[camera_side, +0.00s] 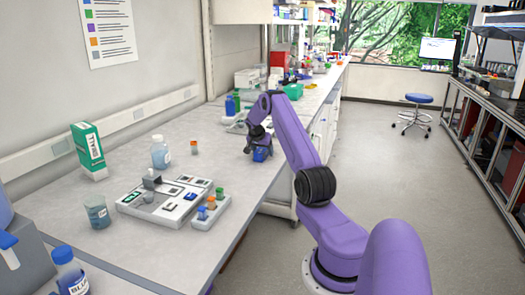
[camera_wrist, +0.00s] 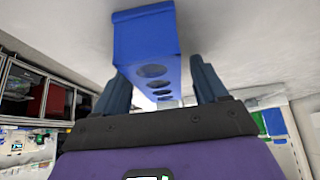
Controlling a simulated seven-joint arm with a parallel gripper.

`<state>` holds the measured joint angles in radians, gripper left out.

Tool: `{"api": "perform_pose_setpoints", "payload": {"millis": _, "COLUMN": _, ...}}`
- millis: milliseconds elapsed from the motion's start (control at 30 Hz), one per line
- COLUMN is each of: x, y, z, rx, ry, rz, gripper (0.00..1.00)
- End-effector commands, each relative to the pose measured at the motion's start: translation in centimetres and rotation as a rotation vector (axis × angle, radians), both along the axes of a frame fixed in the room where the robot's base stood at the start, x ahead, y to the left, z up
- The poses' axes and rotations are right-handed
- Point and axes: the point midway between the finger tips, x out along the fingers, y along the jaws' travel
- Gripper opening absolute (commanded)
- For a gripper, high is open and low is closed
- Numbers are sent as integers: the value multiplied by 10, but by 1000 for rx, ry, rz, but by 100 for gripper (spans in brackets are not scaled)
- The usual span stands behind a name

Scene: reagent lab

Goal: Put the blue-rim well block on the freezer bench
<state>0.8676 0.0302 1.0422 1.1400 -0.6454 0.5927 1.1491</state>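A blue block (camera_wrist: 148,45) with a row of dark round wells fills the upper middle of the wrist view. The two dark fingers of my gripper (camera_wrist: 162,88) lie along its two sides and appear to clasp it. In the side view my gripper (camera_side: 260,138) points down near the front edge of the long bench (camera_side: 245,192), with the blue block (camera_side: 262,155) under it. I cannot tell whether the block touches the bench top. No bench is clearly marked as the freezer bench.
A grey instrument (camera_side: 150,205), a small rack with colored caps (camera_side: 211,212), a beaker (camera_side: 97,212), bottle (camera_side: 160,153) and green-white box (camera_side: 88,150) stand on the near bench. Blue bottles (camera_side: 231,105) stand behind my gripper. A dark bench (camera_side: 490,125) runs along the right.

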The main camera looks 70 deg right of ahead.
Motion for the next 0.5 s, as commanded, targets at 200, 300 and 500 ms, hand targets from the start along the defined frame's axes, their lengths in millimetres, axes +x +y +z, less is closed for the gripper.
{"api": "perform_pose_setpoints", "payload": {"millis": 200, "x": 0, "y": 0, "z": 0, "rx": 0, "ry": 0, "rz": 0, "gripper": 72}}
{"api": "perform_pose_setpoints", "payload": {"millis": 300, "x": 0, "y": 2, "z": 4, "rx": -1, "ry": -1, "rz": 1, "gripper": 72}}
{"api": "perform_pose_setpoints", "payload": {"millis": 500, "x": -2, "y": 20, "z": 30, "rx": -1, "ry": 1, "rz": -1, "gripper": 72}}
